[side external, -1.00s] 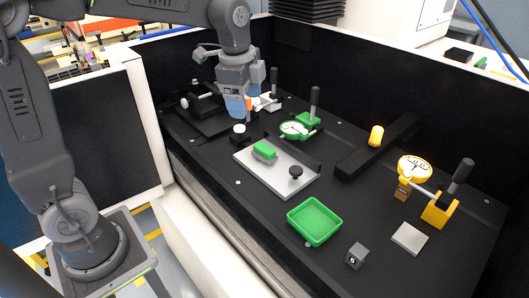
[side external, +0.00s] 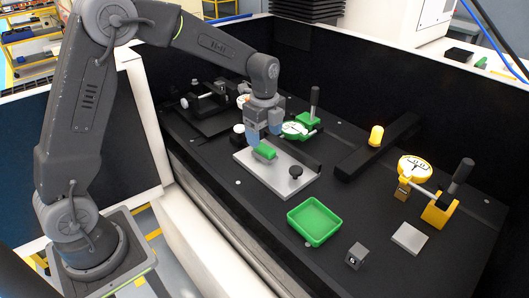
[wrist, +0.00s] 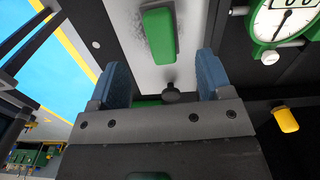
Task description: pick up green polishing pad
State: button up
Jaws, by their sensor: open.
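The green polishing pad (side external: 265,152) is a small green block lying on the light grey metal plate (side external: 285,184), toward its far left end. In the wrist view the pad (wrist: 159,34) lies ahead of my fingers, roughly between their lines. My gripper (side external: 265,140), with blue fingers, is just above and behind the pad in the side view and partly overlaps it. In the wrist view the blue fingers of my gripper (wrist: 162,80) are spread apart with nothing held between them. I cannot tell the exact height above the pad.
A black knob (side external: 295,171) stands on the plate's near right end. A green dial gauge (side external: 297,130) stands close behind the plate. A green tray (side external: 314,222), a dark cube (side external: 355,255) and a grey square block (side external: 409,238) lie in front. A yellow gauge (side external: 414,169) is at right.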

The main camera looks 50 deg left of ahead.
aim_at(264, 147)
jog(key=shift+w+a+f, duration=0.1)
jog(key=shift+f, duration=2.65)
jog(key=shift+c, duration=0.2)
jog(key=c, duration=1)
jog(key=shift+r, duration=0.1)
jog(key=shift+r, duration=0.6)
notch_tip(264, 147, up, 3)
jog(key=shift+f, duration=0.1)
jog(key=s+a+r, duration=0.2)
jog(key=a, duration=0.1)
jog(key=s+a+r, duration=0.2)
jog(key=a, duration=0.1)
jog(key=s+a+r, duration=0.2)
jog(key=a+r, duration=0.1)
jog(key=a, duration=0.1)
jog(key=shift+f, duration=0.1)
